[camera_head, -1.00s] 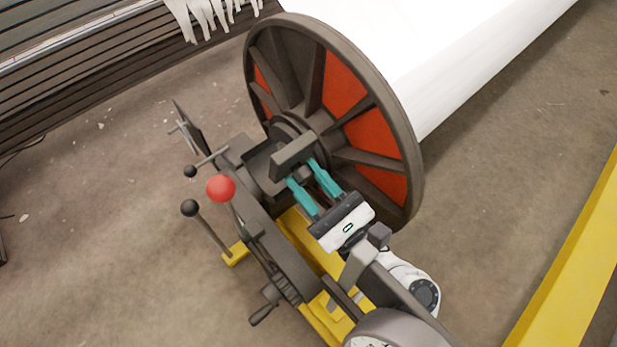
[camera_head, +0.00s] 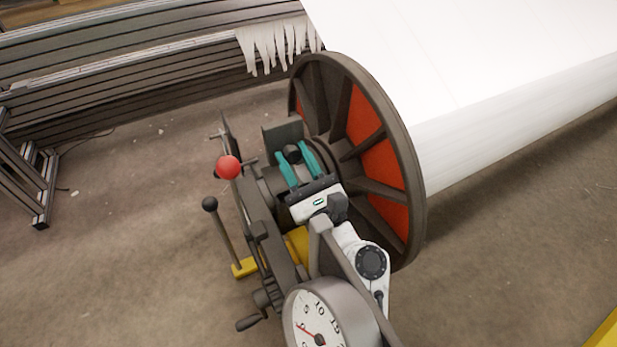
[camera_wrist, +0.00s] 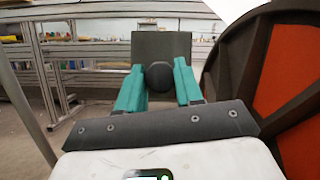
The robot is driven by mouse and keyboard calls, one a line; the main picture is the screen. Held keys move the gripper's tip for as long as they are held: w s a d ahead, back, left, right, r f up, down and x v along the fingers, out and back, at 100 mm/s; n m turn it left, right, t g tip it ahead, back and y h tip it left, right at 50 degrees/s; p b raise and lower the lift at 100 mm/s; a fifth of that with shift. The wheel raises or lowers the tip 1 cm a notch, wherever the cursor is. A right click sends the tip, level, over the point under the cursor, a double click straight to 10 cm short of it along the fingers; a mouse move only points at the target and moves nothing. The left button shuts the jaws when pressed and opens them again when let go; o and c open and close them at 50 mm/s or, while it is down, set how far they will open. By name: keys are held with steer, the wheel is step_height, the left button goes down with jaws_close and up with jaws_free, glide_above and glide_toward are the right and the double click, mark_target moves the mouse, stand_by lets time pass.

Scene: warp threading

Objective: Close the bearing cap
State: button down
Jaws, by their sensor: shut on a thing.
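The bearing cap (camera_head: 281,132) is a dark plate standing upright beside the beam's flange, with a round dark knob (camera_head: 292,154) in front of it. My gripper (camera_head: 290,152) has its teal fingers on both sides of the knob and is shut on it. In the wrist view the knob (camera_wrist: 158,77) sits between the fingertips (camera_wrist: 159,70), with the flat cap plate (camera_wrist: 160,46) upright behind it. The bearing seat under the cap is mostly hidden by my gripper.
The large spoked flange (camera_head: 405,165) with orange panels stands close to the right of my gripper. A red ball-topped lever (camera_head: 228,167) and a black-knobbed lever (camera_head: 210,204) stand to the left. A yellow base (camera_head: 298,242) lies below. Open floor (camera_head: 120,240) is at left.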

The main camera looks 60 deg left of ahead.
steer(key=shift+w+r, duration=0.1)
steer(key=shift+r, duration=0.45)
steer(key=c, duration=1.1)
jaws_free()
steer(key=o, duration=0.3)
steer(key=shift+f, duration=0.2)
steer(key=shift+o, duration=0.2)
steer(key=shift+f, duration=0.1)
steer(key=shift+d+f, duration=0.1)
steer(key=shift+d, duration=0.1)
steer(key=p+v, duration=0.2)
steer(key=v, duration=0.8)
steer(key=shift+d, duration=0.25)
